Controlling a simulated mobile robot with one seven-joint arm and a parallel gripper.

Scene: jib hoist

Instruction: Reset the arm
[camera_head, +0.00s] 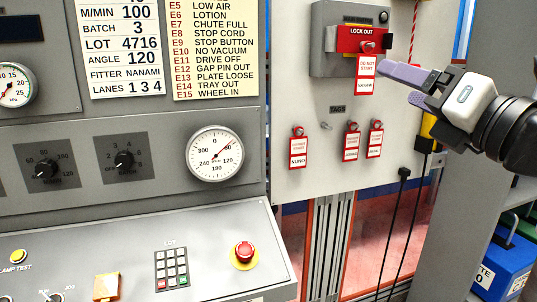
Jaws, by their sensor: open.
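My gripper (397,84) is at the upper right of the head view, with its two purple-grey fingers apart and pointing left. Nothing shows between the fingers. The fingertips are just right of a red and white tag (366,76) that hangs from the red lock-out plate (360,40). I cannot tell whether a finger touches the tag. My wrist is white and black, and the rest of my arm runs out of view at the right edge.
A grey panel with labels, a round gauge (215,153) and knobs fills the left. Below it a sloped console bears a keypad (171,267) and red button (244,252). Several red tags (298,150) hang under the lock-out box. A blue bin (503,265) stands lower right.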

